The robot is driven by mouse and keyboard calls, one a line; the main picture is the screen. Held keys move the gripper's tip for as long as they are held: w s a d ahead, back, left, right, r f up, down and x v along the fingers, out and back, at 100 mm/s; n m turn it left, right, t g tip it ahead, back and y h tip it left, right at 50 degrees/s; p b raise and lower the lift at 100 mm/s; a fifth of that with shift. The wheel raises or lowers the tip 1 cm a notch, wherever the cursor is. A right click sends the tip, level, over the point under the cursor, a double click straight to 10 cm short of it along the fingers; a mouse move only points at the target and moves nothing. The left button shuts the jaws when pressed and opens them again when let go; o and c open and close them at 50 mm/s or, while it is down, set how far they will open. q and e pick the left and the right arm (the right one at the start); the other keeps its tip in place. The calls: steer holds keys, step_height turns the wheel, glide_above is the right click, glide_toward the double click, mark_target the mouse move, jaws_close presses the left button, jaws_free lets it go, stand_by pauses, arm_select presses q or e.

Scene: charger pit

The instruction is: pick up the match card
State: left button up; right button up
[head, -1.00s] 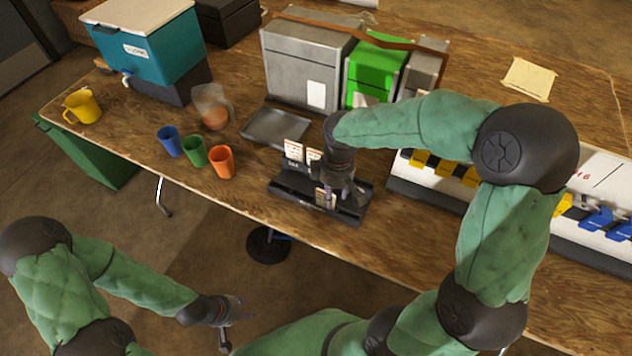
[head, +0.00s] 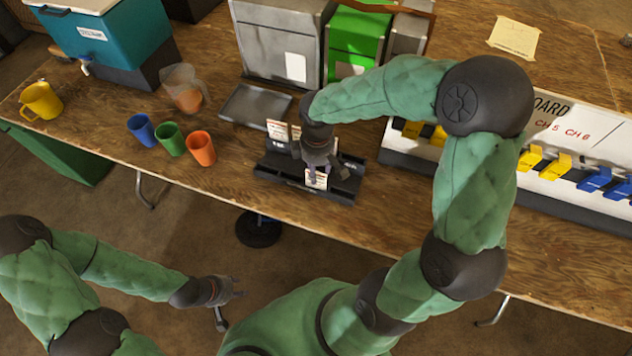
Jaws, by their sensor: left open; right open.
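Several small white cards with print stand in a black card rack (head: 275,177) near the table's front edge. One card (head: 316,179) stands in the front row, and another card (head: 278,130) stands at the back left. I cannot read which is the match card. My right gripper (head: 315,172) is open, pointing down over the rack right at the front card; its fingers partly hide the cards behind, and I cannot tell whether they touch the card. My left gripper (head: 230,302) is open and empty, low in front of the table, away from the rack.
A grey tray (head: 256,104) lies behind the rack. Blue (head: 141,129), green (head: 170,139) and orange (head: 201,148) cups stand to the left. A white board with coloured clips (head: 570,150) is to the right. Metal and green boxes (head: 355,45) stand behind.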

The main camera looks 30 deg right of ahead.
step_height(320, 180, down, 4)
steer(key=shift+a+r+b, duration=0.1)
steer(key=shift+r+b, duration=0.1)
steer(key=shift+b, duration=0.5)
jaws_close()
steer(key=shift+r, duration=0.2)
